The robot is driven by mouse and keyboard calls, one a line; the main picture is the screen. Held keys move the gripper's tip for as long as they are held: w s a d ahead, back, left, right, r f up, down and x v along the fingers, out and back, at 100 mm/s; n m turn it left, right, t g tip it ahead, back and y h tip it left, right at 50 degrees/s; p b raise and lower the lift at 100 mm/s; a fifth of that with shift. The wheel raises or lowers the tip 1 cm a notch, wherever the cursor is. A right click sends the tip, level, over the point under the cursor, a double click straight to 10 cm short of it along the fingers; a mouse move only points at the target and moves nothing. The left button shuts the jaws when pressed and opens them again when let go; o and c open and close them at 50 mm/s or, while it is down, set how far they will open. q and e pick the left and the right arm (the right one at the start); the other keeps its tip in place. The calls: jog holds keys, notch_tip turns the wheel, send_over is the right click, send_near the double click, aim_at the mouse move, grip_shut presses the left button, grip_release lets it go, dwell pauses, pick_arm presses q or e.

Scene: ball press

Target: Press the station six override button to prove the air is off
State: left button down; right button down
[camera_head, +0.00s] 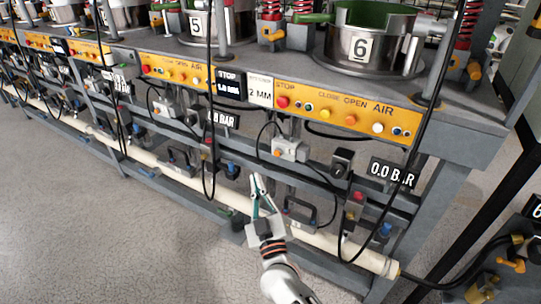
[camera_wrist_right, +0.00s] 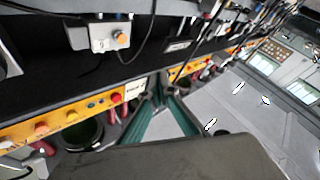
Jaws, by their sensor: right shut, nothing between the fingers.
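Station six is at the right of the head view, marked by a 6 on its steel bowl (camera_head: 361,46). Under its orange control panel (camera_head: 340,108) hangs a small grey box (camera_head: 290,148) with an orange button, the likely override button. The box also shows at the upper left of the wrist view (camera_wrist_right: 105,36), its orange button facing the camera. A display (camera_head: 393,174) on station six reads 0.0 BAR. My right gripper (camera_head: 263,181) is shut and empty, below and left of the grey box, apart from it. My left gripper is not in view.
Black cables (camera_head: 211,150) hang in front of the frame. A cream pipe (camera_head: 335,247) runs along the low rail. Station five's similar box (camera_head: 164,107) and display (camera_head: 222,119) stand to the left. The grey floor (camera_head: 90,220) in front is clear.

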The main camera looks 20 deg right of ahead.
aim_at(277, 153)
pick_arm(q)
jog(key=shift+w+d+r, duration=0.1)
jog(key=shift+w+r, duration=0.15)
pick_arm(e)
jog(key=shift+w, duration=0.5)
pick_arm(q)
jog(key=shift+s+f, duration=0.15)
pick_arm(e)
jog(key=shift+d, duration=0.1)
